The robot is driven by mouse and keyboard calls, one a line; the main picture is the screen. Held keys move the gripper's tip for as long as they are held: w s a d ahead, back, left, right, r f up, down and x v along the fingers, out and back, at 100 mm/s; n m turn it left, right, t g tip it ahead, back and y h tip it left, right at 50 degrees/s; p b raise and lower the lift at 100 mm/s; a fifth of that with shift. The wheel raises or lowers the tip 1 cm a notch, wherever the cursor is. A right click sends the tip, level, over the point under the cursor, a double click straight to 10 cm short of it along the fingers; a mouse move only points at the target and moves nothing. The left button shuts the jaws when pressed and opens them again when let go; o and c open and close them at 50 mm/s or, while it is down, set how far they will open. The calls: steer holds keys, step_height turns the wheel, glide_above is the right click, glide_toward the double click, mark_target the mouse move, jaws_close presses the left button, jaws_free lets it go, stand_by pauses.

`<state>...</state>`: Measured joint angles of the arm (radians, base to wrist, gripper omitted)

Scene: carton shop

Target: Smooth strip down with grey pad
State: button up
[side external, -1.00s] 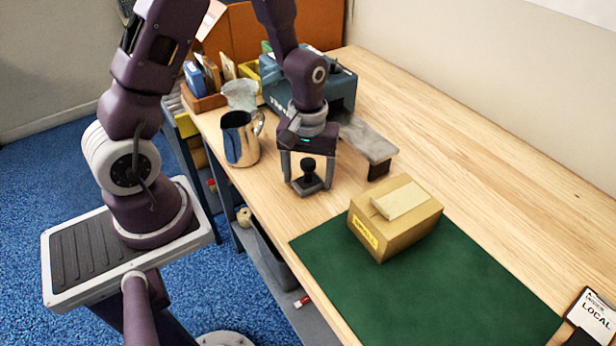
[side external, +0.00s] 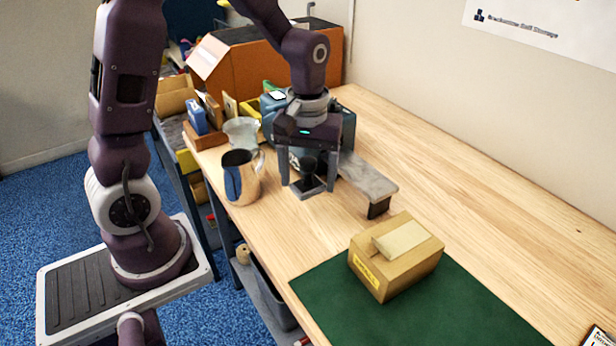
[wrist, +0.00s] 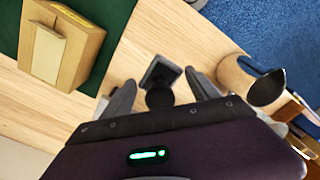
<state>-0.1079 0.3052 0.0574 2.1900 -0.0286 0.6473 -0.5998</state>
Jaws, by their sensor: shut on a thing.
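The carton (side external: 370,278) is a small tan box with a yellow label, standing on the green mat (side external: 325,302). The carton (wrist: 78,67) and strip (wrist: 48,54) also show in the wrist view. The grey pad (side external: 307,187) is a dark square plate with a black knob. My gripper (side external: 308,183) is shut on it, with the knob between the fingers. The pad (wrist: 162,72) appears held above the bare wood, away from the carton.
A shiny metal jug (side external: 240,180) stands left of my gripper. A blue machine with a grey arm (side external: 368,180) reaches out behind and right of it. Card holders (side external: 205,115) stand at the back left.

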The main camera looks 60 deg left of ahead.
steer(key=w+d, duration=0.2)
steer(key=w+d+r, duration=0.1)
steer(key=w+d, duration=0.2)
steer(key=w+d+r, duration=0.1)
steer(key=w+d, duration=0.1)
steer(key=d, duration=0.1)
steer(key=shift+w, duration=0.4)
glide_toward(400, 241)
steer(key=w, duration=0.4)
steer(key=shift+a+f, duration=0.1)
steer(key=shift+f, duration=0.1)
steer(key=shift+d+f, duration=0.15)
steer(key=shift+d, duration=0.05)
steer(key=shift+f, duration=2.4)
steer(key=shift+f, duration=0.4)
steer(key=shift+s+a, duration=0.1)
steer(key=shift+s, duration=0.85)
steer(key=shift+s+f+m, duration=0.1)
steer(key=shift+s+m, duration=0.2)
steer(key=shift+s, duration=0.75)
